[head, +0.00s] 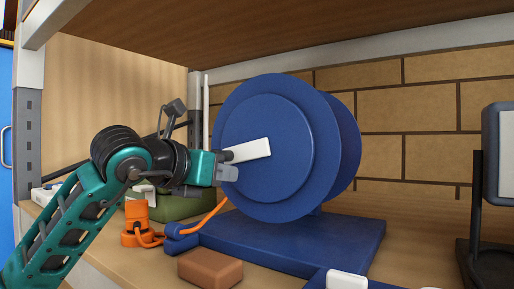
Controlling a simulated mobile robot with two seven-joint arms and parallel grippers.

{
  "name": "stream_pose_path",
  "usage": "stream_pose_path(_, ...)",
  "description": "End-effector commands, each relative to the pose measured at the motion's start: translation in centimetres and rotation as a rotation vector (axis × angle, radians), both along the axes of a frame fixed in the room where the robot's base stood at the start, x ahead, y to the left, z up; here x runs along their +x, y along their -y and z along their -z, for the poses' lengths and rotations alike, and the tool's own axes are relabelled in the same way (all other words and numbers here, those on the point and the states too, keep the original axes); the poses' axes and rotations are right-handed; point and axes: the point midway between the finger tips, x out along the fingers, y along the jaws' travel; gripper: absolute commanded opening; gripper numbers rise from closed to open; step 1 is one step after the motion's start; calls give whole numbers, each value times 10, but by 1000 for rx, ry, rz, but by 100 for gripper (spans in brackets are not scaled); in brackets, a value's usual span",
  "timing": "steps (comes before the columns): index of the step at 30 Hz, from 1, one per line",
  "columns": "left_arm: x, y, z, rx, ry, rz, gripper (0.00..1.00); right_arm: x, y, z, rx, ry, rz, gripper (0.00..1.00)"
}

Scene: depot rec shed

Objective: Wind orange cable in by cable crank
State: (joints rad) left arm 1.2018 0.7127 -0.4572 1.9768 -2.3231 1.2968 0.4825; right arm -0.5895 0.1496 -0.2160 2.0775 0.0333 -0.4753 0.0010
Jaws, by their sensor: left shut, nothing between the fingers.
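The blue cable reel (290,180) stands on a blue base plate (330,236) on the shelf. A white cable crank (252,149) lies across the reel's face, its left end at my left gripper. My left gripper (226,165) is shut with nothing between its fingers, at or right beside that end; I cannot tell whether they touch. Any crank knob is hidden. The orange cable (211,215) runs from below the reel past a blue guide (182,237) to an orange plug-like end (137,222). My right gripper is not in view.
A brown block (210,268) lies in front of the base. A green case (176,206) sits behind the cable. A dark stand with a pale panel (506,150) is at the right. A shelf board (300,35) hangs above, and a grey post (28,130) stands at the left.

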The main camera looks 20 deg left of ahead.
Motion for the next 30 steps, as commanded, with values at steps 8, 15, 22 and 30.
stream_pose_path(8, 1, -5, -5, 0, 3, 1, 0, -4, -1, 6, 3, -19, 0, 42)
stream_pose_path(15, 3, -11, -20, -1, 4, -1, 0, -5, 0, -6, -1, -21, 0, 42)
stream_pose_path(22, 5, -15, -26, 0, 3, 2, 0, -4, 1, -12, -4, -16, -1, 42)
stream_pose_path(30, 5, -16, -35, -1, 4, 1, 0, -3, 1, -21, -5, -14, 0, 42)
